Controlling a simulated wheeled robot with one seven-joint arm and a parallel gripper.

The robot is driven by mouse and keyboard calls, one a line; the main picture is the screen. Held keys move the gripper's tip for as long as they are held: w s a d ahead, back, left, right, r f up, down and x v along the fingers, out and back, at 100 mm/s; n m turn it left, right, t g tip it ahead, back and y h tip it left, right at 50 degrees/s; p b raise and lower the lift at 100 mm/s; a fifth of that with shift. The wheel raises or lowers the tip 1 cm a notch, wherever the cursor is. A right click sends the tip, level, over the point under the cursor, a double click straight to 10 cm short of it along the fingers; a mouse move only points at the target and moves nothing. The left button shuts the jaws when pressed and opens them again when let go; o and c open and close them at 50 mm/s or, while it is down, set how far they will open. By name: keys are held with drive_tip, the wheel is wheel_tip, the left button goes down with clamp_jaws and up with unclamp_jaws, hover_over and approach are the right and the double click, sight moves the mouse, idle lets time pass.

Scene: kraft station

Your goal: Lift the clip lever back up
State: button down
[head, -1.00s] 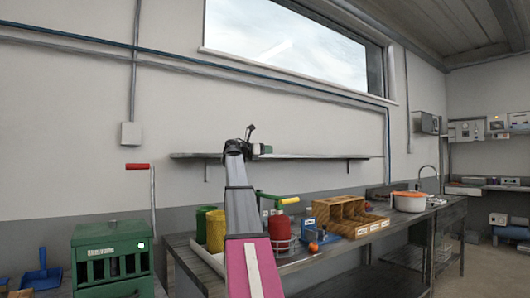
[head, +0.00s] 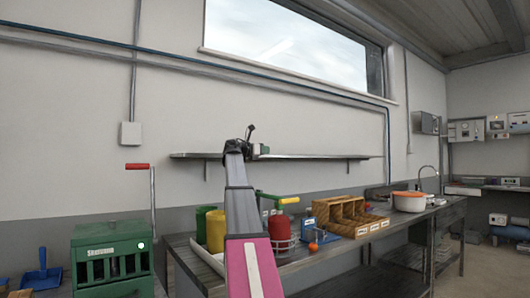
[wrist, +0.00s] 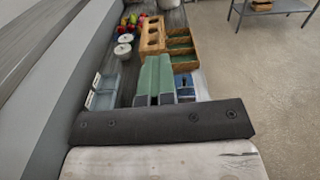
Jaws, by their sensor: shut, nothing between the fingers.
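I cannot pick out the clip lever with certainty in either view. A green bar with a yellow-green grip (head: 289,201) sticks out above a red canister (head: 280,228) on the bench. A small blue fixture (head: 308,225) stands to its right; a blue part (wrist: 184,88) also shows beside my fingers in the wrist view. My gripper (head: 264,150) is raised high above the bench, at about the height of the wall shelf in the picture. In the wrist view its two green fingers (wrist: 155,66) lie side by side, shut and empty, and cover part of the bench.
Brown wooden bins (head: 345,217), an orange pot (head: 408,201) and an orange ball (head: 313,247) are on the bench. Yellow (head: 215,232) and green canisters stand left of my arm. A green box (head: 112,255) with a red-handled crank is at far left. A wall shelf (head: 320,156) runs behind.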

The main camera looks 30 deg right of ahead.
idle(0.8)
drive_tip(key=c, duration=1)
unclamp_jaws()
drive_tip(key=shift+o, duration=0.2)
drive_tip(key=shift+a, duration=0.1)
drive_tip(key=a, duration=1)
drive_tip(key=shift+s+a, duration=0.3)
drive_tip(key=shift+s, duration=0.15)
